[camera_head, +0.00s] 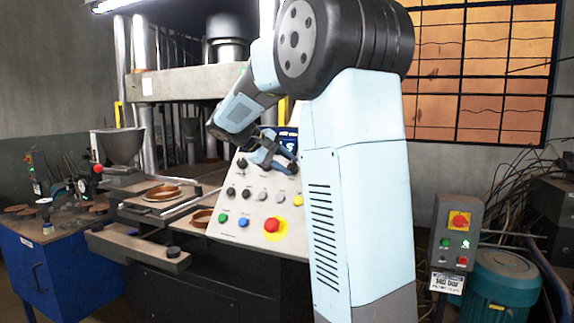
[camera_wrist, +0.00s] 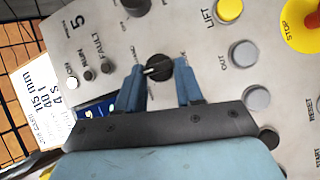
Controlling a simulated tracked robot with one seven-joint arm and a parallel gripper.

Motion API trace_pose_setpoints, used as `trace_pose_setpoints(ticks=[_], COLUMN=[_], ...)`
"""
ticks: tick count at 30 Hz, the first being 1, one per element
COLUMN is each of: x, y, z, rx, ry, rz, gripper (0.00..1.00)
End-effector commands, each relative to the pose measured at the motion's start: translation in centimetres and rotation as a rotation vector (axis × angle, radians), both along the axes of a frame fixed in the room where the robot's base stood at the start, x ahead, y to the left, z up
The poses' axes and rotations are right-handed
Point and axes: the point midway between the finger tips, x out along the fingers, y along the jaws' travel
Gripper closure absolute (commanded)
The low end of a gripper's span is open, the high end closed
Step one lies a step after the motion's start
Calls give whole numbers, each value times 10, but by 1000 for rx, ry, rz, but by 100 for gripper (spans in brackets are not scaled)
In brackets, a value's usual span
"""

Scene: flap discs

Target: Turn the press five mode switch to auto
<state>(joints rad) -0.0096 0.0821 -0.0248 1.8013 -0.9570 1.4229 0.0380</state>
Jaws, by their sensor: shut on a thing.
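The press five control panel (camera_head: 262,195) is a pale sloped console. In the wrist view it carries a large "5" at the upper left. My gripper (camera_head: 280,160) is at the upper part of this panel. A short white pointer mark shows at the knob's left side.
Another black knob (camera_wrist: 135,6) is near the top edge. A yellow LIFT button (camera_wrist: 230,9), a grey OUT button (camera_wrist: 244,53) and a red stop button (camera_head: 272,226) are on the panel. A separate switch box (camera_head: 457,238) stands at the right.

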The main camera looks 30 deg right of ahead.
Motion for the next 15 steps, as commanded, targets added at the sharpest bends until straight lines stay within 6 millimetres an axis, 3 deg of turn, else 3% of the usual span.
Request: trace_pose_setpoints(ticks=[8,9,15], x=[0,0,0], y=[3,3,2], z=[-3,-3,-2], rx=[5,5,3], ry=[4,5,4], rz=[2,3,2], gripper=[94,63,44])
